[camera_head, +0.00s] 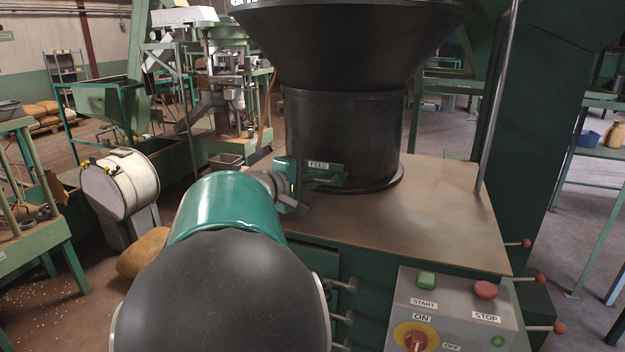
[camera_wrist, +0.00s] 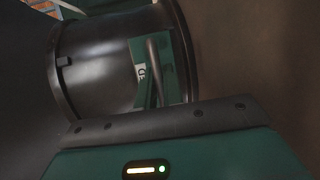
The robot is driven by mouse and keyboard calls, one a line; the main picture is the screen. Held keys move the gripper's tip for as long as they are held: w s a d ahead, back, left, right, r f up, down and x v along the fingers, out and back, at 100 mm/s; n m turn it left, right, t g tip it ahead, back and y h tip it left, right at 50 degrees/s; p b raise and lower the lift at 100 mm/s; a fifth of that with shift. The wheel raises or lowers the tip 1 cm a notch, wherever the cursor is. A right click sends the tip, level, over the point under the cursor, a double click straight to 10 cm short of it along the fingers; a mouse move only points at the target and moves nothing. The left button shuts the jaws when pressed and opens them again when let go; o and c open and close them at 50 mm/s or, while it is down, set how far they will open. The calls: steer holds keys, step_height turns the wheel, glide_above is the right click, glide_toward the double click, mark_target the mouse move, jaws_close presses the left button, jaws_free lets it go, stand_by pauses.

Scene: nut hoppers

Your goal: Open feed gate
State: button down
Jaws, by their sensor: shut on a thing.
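The black hopper (camera_head: 345,120) stands on a brown-topped machine. Low on its front is the green feed gate (camera_head: 325,180) with a white FEED label (camera_head: 319,165). My gripper (camera_head: 299,192) reaches in from the left and is at the gate, shut on its handle. In the wrist view the green gate (camera_wrist: 172,68) lies against the black hopper (camera_wrist: 95,65), with a grey bar handle (camera_wrist: 154,62) across it. My gripper's housing fills the bottom of that view, and the fingertips are hidden. How far the gate is open cannot be told.
A control box (camera_head: 455,310) with START, STOP and ON/OFF controls is at the front right. Red-knobbed levers (camera_head: 540,279) stick out at the right side. A thin metal post (camera_head: 500,90) rises right of the hopper. The brown tabletop (camera_head: 440,220) is clear at right.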

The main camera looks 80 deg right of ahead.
steer(key=a, duration=0.8)
steer(key=shift+w, duration=0.35)
steer(key=shift+d, duration=0.1)
steer(key=c, duration=1.5)
jaws_free()
steer(key=shift+c, duration=0.2)
steer(key=v, duration=1.3)
steer(key=shift+w+a+r, duration=0.15)
steer(key=shift+a+r, duration=0.05)
steer(key=shift+a, duration=0.15)
